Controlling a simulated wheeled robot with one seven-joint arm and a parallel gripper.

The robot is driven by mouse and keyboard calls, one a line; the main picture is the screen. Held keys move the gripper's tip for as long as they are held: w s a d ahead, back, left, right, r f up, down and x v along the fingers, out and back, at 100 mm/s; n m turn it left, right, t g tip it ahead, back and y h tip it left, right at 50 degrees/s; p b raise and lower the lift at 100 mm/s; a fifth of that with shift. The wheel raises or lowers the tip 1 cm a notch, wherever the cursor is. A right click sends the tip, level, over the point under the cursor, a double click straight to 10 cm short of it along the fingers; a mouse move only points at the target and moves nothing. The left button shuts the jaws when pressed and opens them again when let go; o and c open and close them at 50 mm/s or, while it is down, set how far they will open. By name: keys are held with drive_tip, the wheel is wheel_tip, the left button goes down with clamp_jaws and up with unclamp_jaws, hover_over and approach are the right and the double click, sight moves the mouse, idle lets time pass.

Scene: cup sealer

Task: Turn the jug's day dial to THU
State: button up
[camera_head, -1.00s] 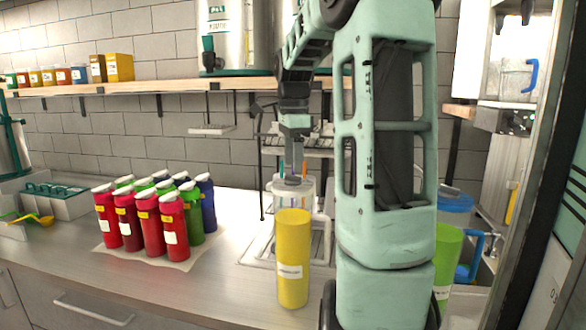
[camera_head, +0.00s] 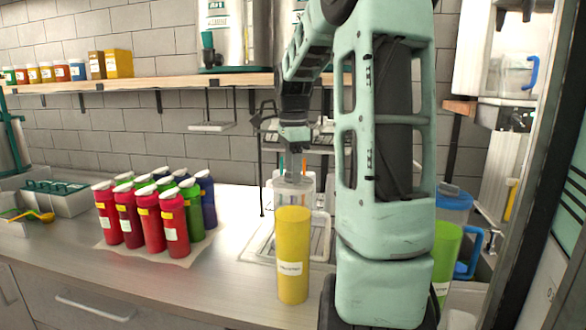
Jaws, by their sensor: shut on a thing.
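A clear jug (camera_head: 309,193) with a pale handle (camera_head: 323,238) stands on the counter behind a tall yellow cup stack. Its lid (camera_head: 294,183) shows just under my gripper (camera_head: 292,172). My gripper points straight down and is shut on a small part at the top of the lid, which seems to be the dial. The fingers and my arm cover most of it. No day letters can be read from here, so I cannot tell where the dial points.
The yellow cylinder (camera_head: 292,255) stands close in front of the jug. Several red, green and blue bottles (camera_head: 160,215) stand on a mat at left. A rack (camera_head: 330,150) is behind. A green cylinder (camera_head: 446,255) and a blue-lidded jug (camera_head: 455,200) are right of my arm.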

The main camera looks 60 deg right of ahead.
drive_tip(key=n+p, duration=0.1)
drive_tip(key=n, duration=0.8)
drive_tip(key=shift+n+p, duration=0.3)
drive_tip(key=shift+p, duration=0.1)
drive_tip(key=n, duration=0.5)
drive_tip(key=shift+w, duration=0.1)
drive_tip(key=n, duration=0.5)
drive_tip(key=shift+p, duration=0.35)
drive_tip(key=o, duration=1)
drive_tip(key=shift+r, duration=0.15)
